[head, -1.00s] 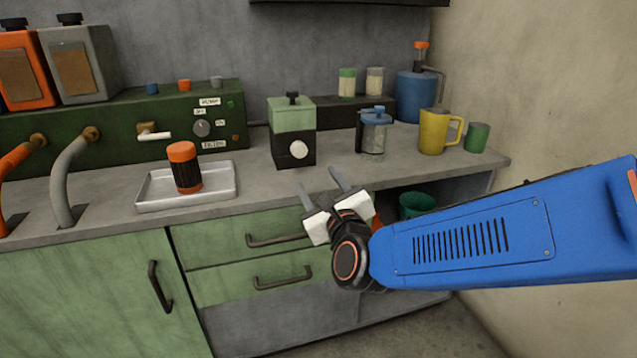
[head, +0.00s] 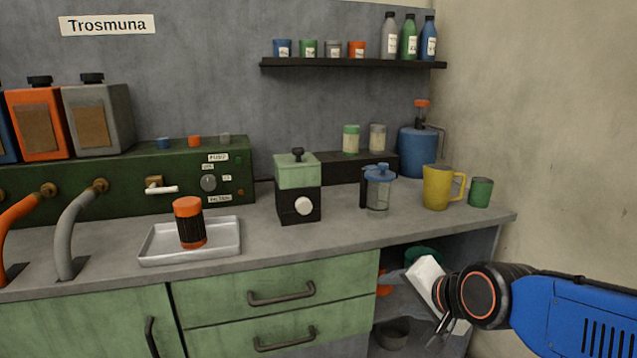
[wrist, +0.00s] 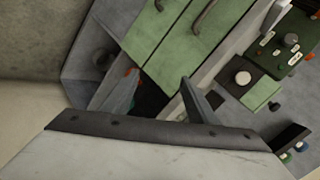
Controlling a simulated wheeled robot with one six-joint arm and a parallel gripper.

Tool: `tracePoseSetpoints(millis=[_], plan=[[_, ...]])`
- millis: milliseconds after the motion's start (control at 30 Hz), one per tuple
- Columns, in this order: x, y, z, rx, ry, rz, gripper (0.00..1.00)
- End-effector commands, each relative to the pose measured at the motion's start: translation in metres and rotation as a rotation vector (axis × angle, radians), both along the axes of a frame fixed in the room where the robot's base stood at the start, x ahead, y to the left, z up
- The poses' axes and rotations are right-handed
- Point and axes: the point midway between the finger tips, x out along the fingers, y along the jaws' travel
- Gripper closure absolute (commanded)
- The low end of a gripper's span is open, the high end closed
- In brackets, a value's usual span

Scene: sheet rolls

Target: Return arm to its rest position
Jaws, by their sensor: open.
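My gripper (head: 408,308) is open and empty at the lower right of the head view, in front of the open shelf space under the counter. Its white body and dark wrist joint join my blue arm, which runs off the right edge. The gripper is apart from the counter objects and touches nothing that I can see.
The counter (head: 345,238) holds a tray (head: 150,252) with an orange-lidded dark jar (head: 190,225), a green grinder (head: 298,188), a glass press (head: 378,190), a yellow mug (head: 437,188) and a green cup (head: 480,192). Bowls sit in the shelf space. A wall (head: 560,120) stands at right.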

Motion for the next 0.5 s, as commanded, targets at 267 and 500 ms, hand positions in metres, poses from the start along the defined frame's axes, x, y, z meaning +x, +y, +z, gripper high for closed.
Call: tracePoseSetpoints(millis=[267, 500], plan=[[-0.081, -0.079, -0.027, -0.491, 0.138, 0.307, 0.47], [-0.136, -0.118, -0.038, -0.705, 0.259, 0.508, 0.47]])
